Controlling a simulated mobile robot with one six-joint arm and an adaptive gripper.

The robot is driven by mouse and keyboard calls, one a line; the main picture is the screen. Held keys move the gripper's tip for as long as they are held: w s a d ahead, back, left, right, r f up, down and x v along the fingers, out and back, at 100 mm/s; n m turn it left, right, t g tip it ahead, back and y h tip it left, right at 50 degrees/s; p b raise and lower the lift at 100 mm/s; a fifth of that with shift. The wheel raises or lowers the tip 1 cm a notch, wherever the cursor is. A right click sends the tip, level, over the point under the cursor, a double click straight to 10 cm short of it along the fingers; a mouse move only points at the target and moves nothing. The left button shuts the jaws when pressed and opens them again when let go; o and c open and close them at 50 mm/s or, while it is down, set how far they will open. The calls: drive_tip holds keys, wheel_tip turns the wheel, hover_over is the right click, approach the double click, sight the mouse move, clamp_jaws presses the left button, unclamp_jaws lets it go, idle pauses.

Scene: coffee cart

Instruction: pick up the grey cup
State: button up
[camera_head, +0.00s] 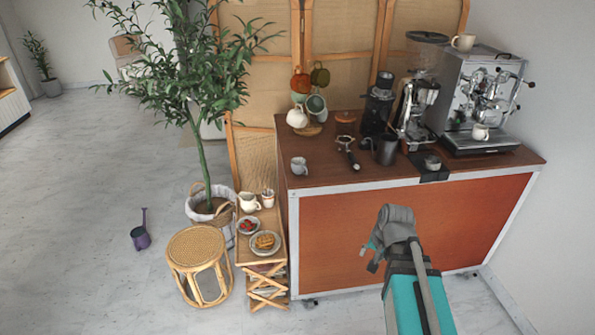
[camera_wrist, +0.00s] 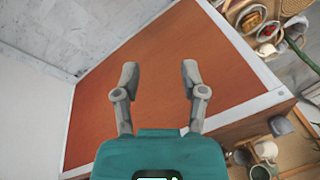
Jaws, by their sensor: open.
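The grey cup (camera_head: 299,166) stands upright on the wooden top of the coffee cart (camera_head: 345,190), near its left front corner. In the wrist view, a grey cup (camera_wrist: 281,126) shows at the right, near the corner of the cart top. My gripper (camera_head: 371,258) is in front of the cart's orange front panel, to the right of the cup and lower in the picture, apart from it. In the wrist view, my gripper (camera_wrist: 160,76) has its two fingers spread, with nothing between them and the orange panel behind.
On the cart top stand a dark pitcher (camera_head: 386,149), a portafilter (camera_head: 347,151), a grinder (camera_head: 417,110) and an espresso machine (camera_head: 480,100). Left of the cart are a small wooden shelf (camera_head: 277,232) with food, a rattan stool (camera_head: 198,250) and a potted tree (camera_head: 204,160). Floor at left is mostly clear.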

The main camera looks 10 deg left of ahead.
drive_tip(key=w+a+r+m+t+y+b, duration=0.1)
drive_tip(key=w+a+r+m+t, duration=0.3)
drive_tip(key=w+a+m, duration=0.4)
drive_tip(key=w+a+r+m+t+y+b, duration=0.2)
drive_tip(key=w+a+r+m+t+y, duration=0.2)
drive_tip(key=w+m, duration=0.7)
drive_tip(key=shift+w+a+r+t+y, duration=0.25)
drive_tip(key=shift+w+a+t, duration=0.85)
drive_tip(key=shift+w+a, duration=1)
drive_tip(key=shift+w+d+f+b, duration=0.1)
drive_tip(key=shift+w+b, duration=0.1)
drive_tip(key=shift+b, duration=0.1)
drive_tip(key=b, duration=0.3)
approach(306, 168)
drive_tip(key=shift+x, duration=2.15)
drive_tip(key=shift+b+x, duration=0.6)
drive_tip(key=shift+x, duration=2.05)
drive_tip(key=shift+s, duration=0.1)
